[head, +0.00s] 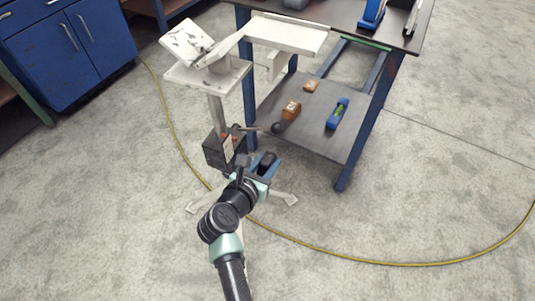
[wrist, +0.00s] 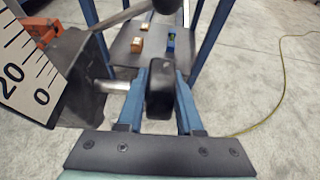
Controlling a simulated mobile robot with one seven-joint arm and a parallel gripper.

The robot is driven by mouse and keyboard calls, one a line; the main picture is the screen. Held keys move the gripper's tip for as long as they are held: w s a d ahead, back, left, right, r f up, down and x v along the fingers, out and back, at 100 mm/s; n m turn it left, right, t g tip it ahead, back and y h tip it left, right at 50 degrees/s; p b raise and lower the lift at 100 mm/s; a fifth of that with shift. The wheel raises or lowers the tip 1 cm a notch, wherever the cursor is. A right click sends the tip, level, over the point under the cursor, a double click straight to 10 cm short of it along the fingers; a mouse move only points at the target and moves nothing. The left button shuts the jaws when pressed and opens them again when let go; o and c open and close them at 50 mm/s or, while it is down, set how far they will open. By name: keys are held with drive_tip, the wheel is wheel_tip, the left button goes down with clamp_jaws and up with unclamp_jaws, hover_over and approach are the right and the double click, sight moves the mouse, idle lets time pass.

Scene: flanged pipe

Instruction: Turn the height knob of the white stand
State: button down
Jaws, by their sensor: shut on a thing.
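The white stand (head: 216,106) rises left of the workbench in the head view, with splayed feet on the floor. A dark block (head: 217,152) sits low on its column. In the wrist view a white scale (wrist: 22,70) marked 20 and 0 is on this block. A metal shaft (wrist: 112,86) runs from the block to a black knob (wrist: 160,92). My gripper (head: 263,162) is right of the block, its blue fingers on both sides of the knob. It is shut on the knob, which also shows between the fingertips (wrist: 160,78) in the wrist view.
A lever with a dark ball end (head: 278,128) sticks out just above my gripper. The blue-legged workbench (head: 343,160) stands close on the right; its lower shelf holds orange-brown blocks (head: 292,109) and a blue level (head: 338,113). A yellow cable (head: 330,254) crosses the otherwise open floor.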

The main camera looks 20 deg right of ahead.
drive_tip(key=c, duration=0.6)
unclamp_jaws()
drive_tip(key=shift+o, duration=0.2)
drive_tip(key=p+v, duration=0.4)
drive_tip(key=v, duration=0.9)
